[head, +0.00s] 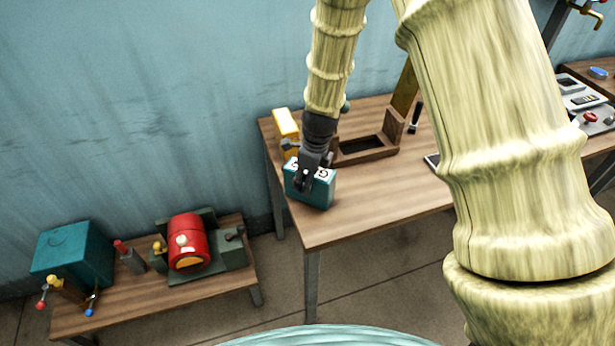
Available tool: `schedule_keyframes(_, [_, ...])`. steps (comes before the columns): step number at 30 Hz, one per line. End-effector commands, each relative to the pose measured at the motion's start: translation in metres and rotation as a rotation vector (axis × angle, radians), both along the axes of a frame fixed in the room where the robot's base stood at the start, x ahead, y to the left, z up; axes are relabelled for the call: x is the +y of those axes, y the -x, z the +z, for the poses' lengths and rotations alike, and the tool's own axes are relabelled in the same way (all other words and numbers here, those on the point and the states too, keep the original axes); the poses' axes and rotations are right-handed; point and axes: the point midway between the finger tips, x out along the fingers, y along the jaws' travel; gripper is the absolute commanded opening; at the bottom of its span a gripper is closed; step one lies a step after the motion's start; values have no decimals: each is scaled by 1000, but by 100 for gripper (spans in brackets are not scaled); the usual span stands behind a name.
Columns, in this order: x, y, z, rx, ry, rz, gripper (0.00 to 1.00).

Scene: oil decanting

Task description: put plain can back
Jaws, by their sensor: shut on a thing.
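A teal can (318,193) with white marks on its top is at the left part of the wooden table, near its left edge. My gripper (306,178) comes down on it from above and is shut on the upper part of the can. The can looks upright; I cannot tell whether its base touches the table. The gripper hides part of the can's top. A yellow can (286,126) stands just behind it, partly hidden by my gripper. I cannot tell from this view which can is the plain one.
The table (385,200) is bare in front. A low bench (150,303) at left holds a red drum machine (188,243) and a teal box (73,255). A control panel (588,108) is at right.

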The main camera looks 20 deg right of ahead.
Motion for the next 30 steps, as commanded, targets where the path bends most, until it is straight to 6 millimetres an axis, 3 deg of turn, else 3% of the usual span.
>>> schedule_keyframes(14, [0,-1,-5,-2,1,0,2])
schedule_keyframes(15, [0,0,-6,-1,0,0,57])
schedule_keyframes(18, [0,0,-6,-1,0,0,73])
schedule_keyframes(30, [0,-1,-2,-2,1,0,73])
